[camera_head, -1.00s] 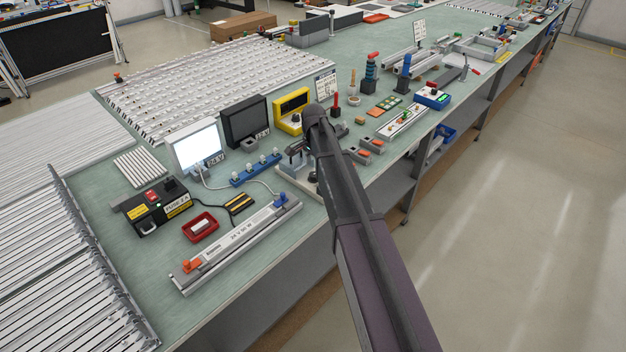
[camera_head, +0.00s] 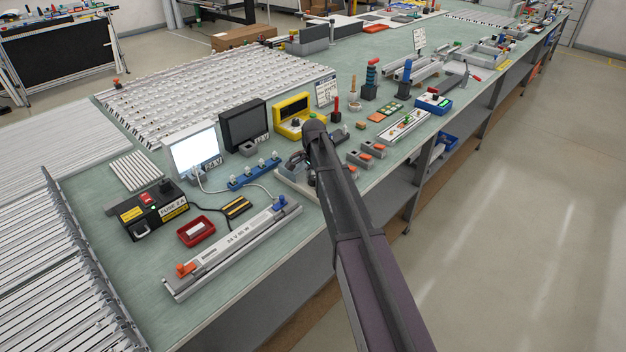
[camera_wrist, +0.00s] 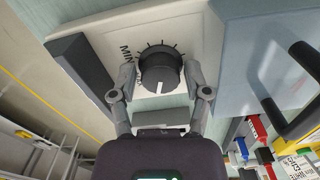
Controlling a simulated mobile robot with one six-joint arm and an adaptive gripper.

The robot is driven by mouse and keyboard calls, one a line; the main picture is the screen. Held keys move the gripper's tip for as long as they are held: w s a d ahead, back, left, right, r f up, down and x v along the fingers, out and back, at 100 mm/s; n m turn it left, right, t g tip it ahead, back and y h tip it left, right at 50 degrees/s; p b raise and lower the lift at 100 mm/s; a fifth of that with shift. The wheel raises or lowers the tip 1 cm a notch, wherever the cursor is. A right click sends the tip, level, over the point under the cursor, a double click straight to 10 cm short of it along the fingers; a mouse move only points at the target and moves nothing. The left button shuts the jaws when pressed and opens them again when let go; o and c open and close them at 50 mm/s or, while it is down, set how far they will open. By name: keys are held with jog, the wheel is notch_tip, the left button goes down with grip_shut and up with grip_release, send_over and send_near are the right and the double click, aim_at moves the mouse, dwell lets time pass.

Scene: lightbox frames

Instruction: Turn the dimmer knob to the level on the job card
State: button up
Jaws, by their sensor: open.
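The dimmer knob (camera_wrist: 160,68) is dark and round, with a white pointer line aimed toward the bottom of the wrist view. It sits on a white plate (camera_wrist: 205,35) with tick marks around its far side and "MIN" printed at its left. My gripper (camera_wrist: 163,75) is open, one finger on each side of the knob. I cannot tell whether the fingers touch it. In the head view my gripper (camera_head: 299,162) is low over the bench, and my arm hides much of it. A small printed card (camera_head: 326,89) stands behind the yellow unit; its text is too small to read.
A lit panel (camera_head: 193,150) marked 24 V and a dark panel (camera_head: 243,125) stand left of my arm. The yellow unit (camera_head: 291,115) is behind. In the wrist view, a dark block (camera_wrist: 78,68) and a grey-blue box (camera_wrist: 250,65) flank the plate.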

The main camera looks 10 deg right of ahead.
grip_shut()
jog(key=shift+n, duration=0.4)
jog(key=n, duration=0.3)
jog(key=shift+n, duration=0.3)
jog(key=n, duration=0.3)
jog(key=shift+s+n, duration=0.1)
jog(key=shift+n, duration=0.2)
jog(key=n, duration=0.4)
jog(key=shift+n, duration=2.4)
